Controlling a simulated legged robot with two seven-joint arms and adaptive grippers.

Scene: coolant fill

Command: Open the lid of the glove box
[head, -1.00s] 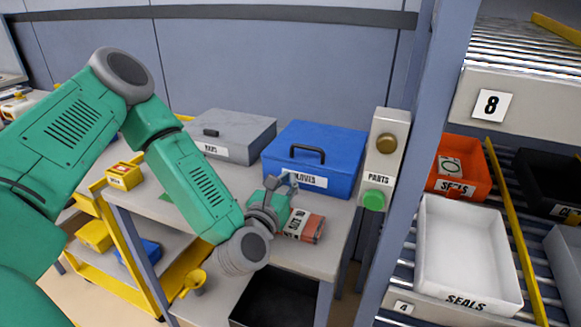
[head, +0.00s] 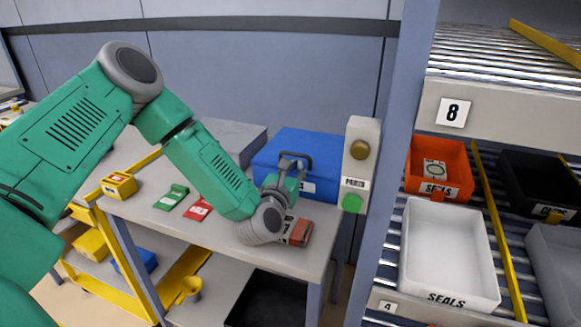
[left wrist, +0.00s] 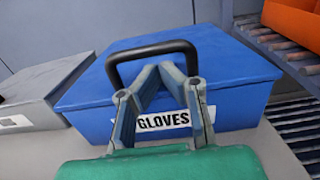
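The blue glove box (head: 323,153) stands on the bench with its lid closed; it also fills the middle of the left wrist view (left wrist: 225,60). Its black handle (left wrist: 150,47) stands up from the lid, and the GLOVES label (left wrist: 163,121) is on the front. My left gripper (head: 294,160) is in front of the box near the handle. My right gripper is not in view.
An orange and white packet (head: 299,232) lies beneath my left gripper. A grey box (head: 236,137) stands left of the glove box. A post with a green button (head: 352,203) stands close on its right. Red and green packets (head: 171,197) lie on the bench at left.

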